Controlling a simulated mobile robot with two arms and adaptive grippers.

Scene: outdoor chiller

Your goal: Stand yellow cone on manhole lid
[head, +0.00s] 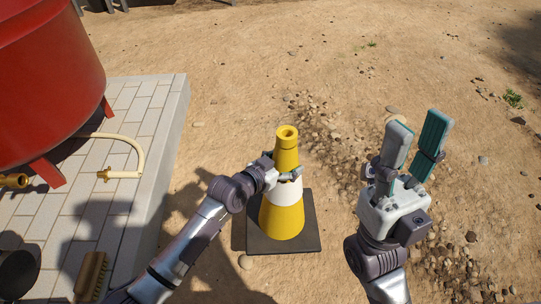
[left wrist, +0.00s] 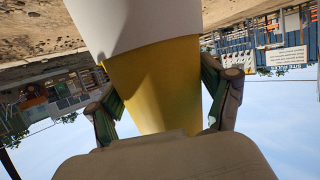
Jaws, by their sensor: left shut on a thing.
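The yellow cone (head: 283,220) has a white band and a dark square base (head: 308,244). It is upright in the middle of the head view. My left gripper (head: 285,175) is shut on the cone's upper part, just above the white band. In the left wrist view, the yellow part of the cone (left wrist: 160,85) lies between the two fingers, and the picture is upside down. My right gripper (head: 418,150) is open and empty to the right of the cone, fingers pointing up. No manhole lid can be made out in either view.
A red tank (head: 45,70) stands on a paved slab (head: 150,120) at the left, with a pale hose (head: 138,155) and a brush (head: 92,272). Sandy ground (head: 230,70) beyond the cone is mostly open, with scattered stones (head: 335,135).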

